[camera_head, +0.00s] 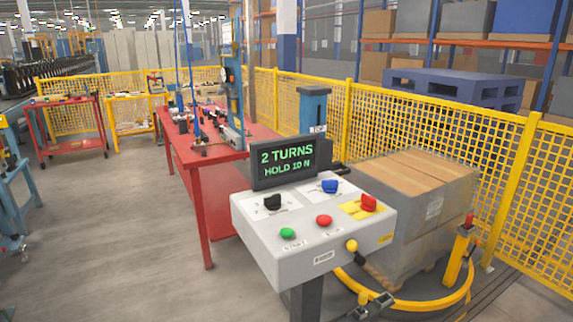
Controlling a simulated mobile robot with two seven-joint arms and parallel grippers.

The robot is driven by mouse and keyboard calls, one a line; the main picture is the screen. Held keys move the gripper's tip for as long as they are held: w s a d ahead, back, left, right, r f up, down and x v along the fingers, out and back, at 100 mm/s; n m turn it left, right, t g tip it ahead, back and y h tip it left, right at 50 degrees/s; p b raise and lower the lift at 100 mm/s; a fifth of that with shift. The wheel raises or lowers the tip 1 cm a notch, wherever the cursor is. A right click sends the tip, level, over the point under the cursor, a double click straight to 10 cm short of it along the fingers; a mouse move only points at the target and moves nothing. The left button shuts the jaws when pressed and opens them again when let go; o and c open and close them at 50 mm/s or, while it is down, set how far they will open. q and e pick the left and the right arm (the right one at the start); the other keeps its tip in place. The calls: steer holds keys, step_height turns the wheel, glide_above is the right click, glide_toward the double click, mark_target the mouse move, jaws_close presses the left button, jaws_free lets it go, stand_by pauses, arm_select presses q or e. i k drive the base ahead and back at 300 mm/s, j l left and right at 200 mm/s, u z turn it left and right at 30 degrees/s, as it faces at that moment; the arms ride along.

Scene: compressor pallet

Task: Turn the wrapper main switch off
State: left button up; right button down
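The wrapper control box (315,238) stands on a dark post in front of me. A red rotary knob (369,203) on a yellow plate (352,211) sits at the right of its sloped top; it looks like the main switch. Its exact setting is too small to read. The display (286,162) is lit and reads "2 TURNS HOLD 10 N" in green. A black knob (272,202), a blue knob (329,186), a green button (287,233) and a red button (324,220) share the panel. Neither of my grippers is in view.
A wrapped carton pallet load (420,200) stands behind the box, with a yellow floor ring (425,304) around its front. A red workbench (205,160) is behind left. The floor at left is clear.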

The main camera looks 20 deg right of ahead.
mark_target(369, 204)
steer(key=z, duration=1.25)
